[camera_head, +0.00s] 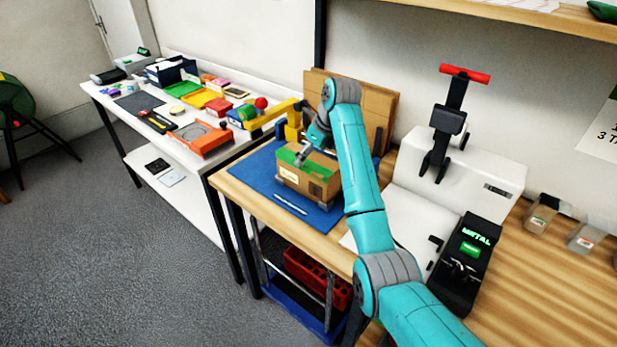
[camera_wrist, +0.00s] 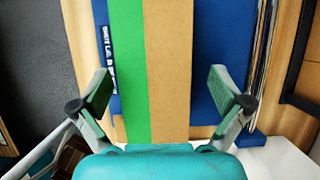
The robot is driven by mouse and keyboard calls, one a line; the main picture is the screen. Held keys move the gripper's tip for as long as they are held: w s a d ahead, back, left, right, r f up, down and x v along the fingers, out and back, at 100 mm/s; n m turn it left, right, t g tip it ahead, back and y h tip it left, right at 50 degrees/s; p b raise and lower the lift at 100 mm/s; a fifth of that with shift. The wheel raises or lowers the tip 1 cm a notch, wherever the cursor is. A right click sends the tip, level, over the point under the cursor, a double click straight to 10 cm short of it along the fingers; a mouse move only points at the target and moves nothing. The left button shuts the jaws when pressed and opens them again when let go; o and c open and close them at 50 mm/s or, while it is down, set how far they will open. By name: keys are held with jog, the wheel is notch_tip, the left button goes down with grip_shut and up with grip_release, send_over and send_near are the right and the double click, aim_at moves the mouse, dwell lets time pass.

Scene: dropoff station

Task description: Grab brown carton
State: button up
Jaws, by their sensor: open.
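A brown carton (camera_head: 309,179) with a green strip along its top sits on a blue mat (camera_head: 254,172) on the wooden table. In the wrist view the carton (camera_wrist: 167,70) fills the middle, its green strip left of the brown top. My gripper (camera_head: 306,150) is at the carton's top in the head view. In the wrist view my gripper (camera_wrist: 160,92) is open, with one finger on each side of the carton. I cannot tell whether the fingers touch it. Part of the carton's right side is close to my arm.
Flat cardboard sheets (camera_head: 378,108) lean behind the carton. A yellow arm-like device (camera_head: 275,115) stands close at its back left. A white machine (camera_head: 462,165) and a black device (camera_head: 466,262) stand at the right. A white table (camera_head: 133,137) with several items adjoins at the left.

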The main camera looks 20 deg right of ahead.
jog(key=x, duration=0.3)
jog(key=shift+s+a+f, duration=0.15)
jog(key=shift+s+f, duration=0.15)
jog(key=shift+f, duration=0.1)
jog(key=shift+w+a+f, duration=0.15)
jog(key=shift+w+f, duration=0.1)
jog(key=shift+f, duration=0.35)
jog(key=c, duration=1.1)
jog(key=shift+c, duration=0.3)
